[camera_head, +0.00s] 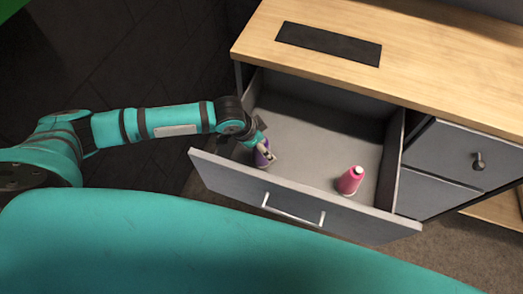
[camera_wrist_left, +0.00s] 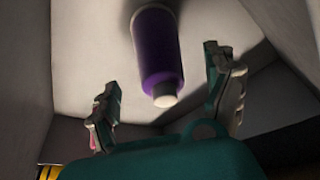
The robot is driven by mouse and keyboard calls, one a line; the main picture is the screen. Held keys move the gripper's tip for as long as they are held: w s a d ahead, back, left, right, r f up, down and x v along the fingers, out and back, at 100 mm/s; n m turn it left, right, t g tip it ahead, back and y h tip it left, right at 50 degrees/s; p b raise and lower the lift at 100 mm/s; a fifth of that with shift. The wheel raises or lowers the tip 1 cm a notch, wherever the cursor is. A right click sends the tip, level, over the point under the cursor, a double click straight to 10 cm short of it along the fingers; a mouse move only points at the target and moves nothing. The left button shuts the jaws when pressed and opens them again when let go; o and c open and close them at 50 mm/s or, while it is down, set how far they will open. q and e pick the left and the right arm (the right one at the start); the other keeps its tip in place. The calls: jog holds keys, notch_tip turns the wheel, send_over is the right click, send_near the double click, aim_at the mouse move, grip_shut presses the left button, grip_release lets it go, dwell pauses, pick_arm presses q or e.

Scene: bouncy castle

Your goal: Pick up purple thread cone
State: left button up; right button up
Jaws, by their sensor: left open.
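The purple thread cone (camera_head: 262,155) is inside the open drawer (camera_head: 310,130), near its left side. In the head view my left gripper (camera_head: 266,150) is over it and partly hides it. In the left wrist view the purple cone (camera_wrist_left: 158,50) has a pale tip pointing toward the gripper. My left gripper (camera_wrist_left: 165,105) is open there, one finger on each side of the cone's tip end, with gaps to both. The fingers do not appear to touch the cone. My right gripper is in neither view.
A pink thread cone (camera_head: 349,181) stands in the drawer, to the right. The drawer front (camera_head: 290,195) with its handle and the side walls surround the cones. A wooden top (camera_head: 420,60) with a dark mat (camera_head: 329,43) lies above. The drawer's middle is clear.

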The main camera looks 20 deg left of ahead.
aim_at(257, 159)
pick_arm(q)
jog(key=x, duration=0.5)
jog(key=shift+a+f, duration=0.15)
jog(key=shift+c, duration=0.4)
jog(key=c, duration=1.5)
